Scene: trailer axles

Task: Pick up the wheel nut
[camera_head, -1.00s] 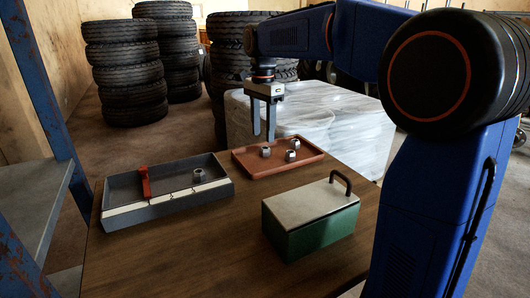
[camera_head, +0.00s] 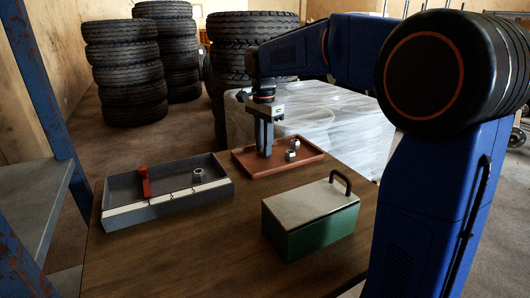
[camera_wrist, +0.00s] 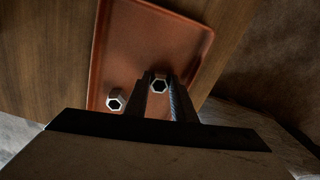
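Several wheel nuts are in the red-brown tray (camera_head: 250,172). In the head view one nut (camera_head: 296,143) stands toward the tray's back and another nut (camera_head: 290,156) is in front of it, right of my gripper (camera_head: 266,154). My gripper points down into the tray's left part. In the wrist view a nut (camera_wrist: 160,86) lies between my two fingertips (camera_wrist: 160,92), with its hole facing the camera. The fingers look open around it. A second nut (camera_wrist: 116,101) is left of the fingers. The nut between the fingers is hidden in the head view.
A grey divided tray (camera_head: 120,185) left of the red-brown tray holds a red part (camera_head: 144,182) and another nut (camera_head: 198,176). A green box (camera_head: 310,230) with a pale lid and handle stands at the front right. The wooden tabletop (camera_head: 200,250) is clear in front.

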